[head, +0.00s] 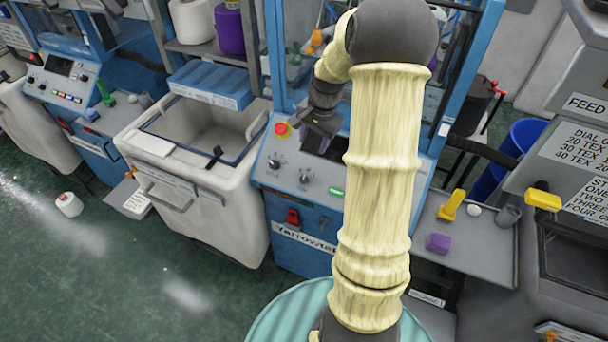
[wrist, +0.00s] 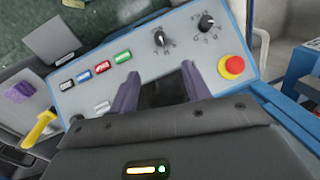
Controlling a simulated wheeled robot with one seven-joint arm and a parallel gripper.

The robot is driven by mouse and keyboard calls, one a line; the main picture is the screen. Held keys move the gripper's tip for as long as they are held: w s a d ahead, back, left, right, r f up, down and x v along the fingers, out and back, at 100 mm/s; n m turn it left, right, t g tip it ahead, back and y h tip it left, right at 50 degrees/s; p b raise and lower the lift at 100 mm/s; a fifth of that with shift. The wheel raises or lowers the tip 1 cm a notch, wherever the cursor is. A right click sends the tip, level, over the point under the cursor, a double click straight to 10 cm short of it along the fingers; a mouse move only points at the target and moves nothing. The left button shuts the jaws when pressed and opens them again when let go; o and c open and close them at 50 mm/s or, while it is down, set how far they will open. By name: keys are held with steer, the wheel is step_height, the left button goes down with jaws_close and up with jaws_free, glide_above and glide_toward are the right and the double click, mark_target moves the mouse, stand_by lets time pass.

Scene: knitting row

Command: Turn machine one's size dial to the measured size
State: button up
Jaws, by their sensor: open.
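The blue-framed machine with a grey control panel (head: 262,172) stands in the middle of the head view. Two black dials, a nearer-left one (head: 275,161) and another (head: 305,176), are on the panel. In the wrist view they are the left dial (wrist: 159,39) and the right dial (wrist: 206,22), each ringed by small marks. The marks are too small to read, and I cannot tell which dial sets size. My gripper (wrist: 160,72) is open and empty, its fingers over the dark screen (wrist: 163,93), apart from both dials. In the head view my gripper (head: 324,136) is partly hidden.
A red stop button (wrist: 233,67) sits beside the dials. Several coloured buttons, including a green one (wrist: 123,57), line the panel. A side tray (head: 470,250) holds a yellow tool (head: 452,205) and purple block (head: 438,243). A white bin (head: 185,185) stands left.

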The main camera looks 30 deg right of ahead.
mark_target(304, 179)
steer(key=shift+f, duration=0.1)
steer(key=w+f+p, duration=0.1)
steer(key=f, duration=0.4)
steer(key=a+f+p, duration=0.1)
steer(key=f+p, duration=0.1)
steer(key=f, duration=0.4)
steer(key=w+f+p, duration=0.1)
steer(key=f, duration=0.5)
steer(key=shift+w+a, duration=0.25)
steer(key=shift+w, duration=0.05)
steer(key=c, duration=1)
